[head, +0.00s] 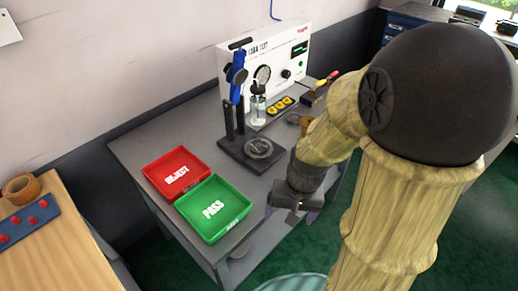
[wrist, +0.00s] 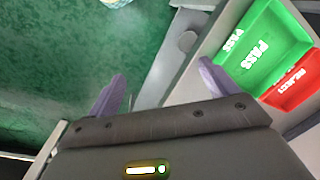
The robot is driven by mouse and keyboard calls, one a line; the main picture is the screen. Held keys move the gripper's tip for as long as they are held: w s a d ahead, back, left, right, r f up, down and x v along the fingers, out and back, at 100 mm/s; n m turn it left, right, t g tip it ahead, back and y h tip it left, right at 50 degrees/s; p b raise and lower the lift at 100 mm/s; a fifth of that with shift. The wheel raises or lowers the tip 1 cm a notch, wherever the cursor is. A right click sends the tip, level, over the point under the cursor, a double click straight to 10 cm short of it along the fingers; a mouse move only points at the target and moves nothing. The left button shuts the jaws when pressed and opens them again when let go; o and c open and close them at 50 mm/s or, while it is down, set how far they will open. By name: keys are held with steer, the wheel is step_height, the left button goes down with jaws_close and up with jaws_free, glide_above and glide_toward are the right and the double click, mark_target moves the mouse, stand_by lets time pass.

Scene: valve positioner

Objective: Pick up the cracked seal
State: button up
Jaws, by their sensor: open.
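I cannot make out a cracked seal for certain in either view. My gripper (head: 290,212) is open and empty, low by the front right edge of the grey bench (head: 140,150). In the wrist view its two purple fingers (wrist: 162,75) stand wide apart, with bench edge and green floor behind them. A round clear or grey piece (head: 258,148) sits on the dark base of the test stand (head: 240,155); I cannot tell what it is. Small brown round parts (head: 293,118) lie behind my arm, partly hidden.
The red REJECT tray (head: 178,172) and green PASS tray (head: 213,208) lie left of my gripper; both look empty. The white leak-test panel (head: 275,60) stands at the back.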

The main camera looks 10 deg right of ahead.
steer(key=w+a+f+m+y+b, duration=0.4)
steer(key=w+f+m+y, duration=0.15)
steer(key=m+y, duration=0.65)
steer(key=w+d+m+t, duration=0.2)
steer(key=m+t, duration=0.1)
steer(key=w+d+f+m+t+b, duration=0.1)
steer(key=w+d+m+t, duration=0.1)
steer(key=w, duration=0.1)
steer(key=w+d+f+m+t, duration=0.1)
steer(key=w+d+m+t, duration=0.1)
steer(key=w+m+t, duration=0.1)
steer(key=shift+d+m+t, duration=0.2)
steer(key=shift+m+t, duration=0.1)
steer(key=w+d+m+t+h+b, duration=0.1)
steer(key=w+d+m+t+h, duration=0.1)
steer(key=d+m+t, duration=0.3)
steer(key=shift+w+d+f+t+h, duration=0.3)
steer(key=shift+w+d+f, duration=0.15)
steer(key=shift+w+d, duration=0.6)
steer(key=shift+s+d, duration=0.15)
steer(key=shift+s, duration=0.05)
glide_toward(264, 151)
steer(key=x, duration=0.5)
steer(key=shift+w, duration=0.3)
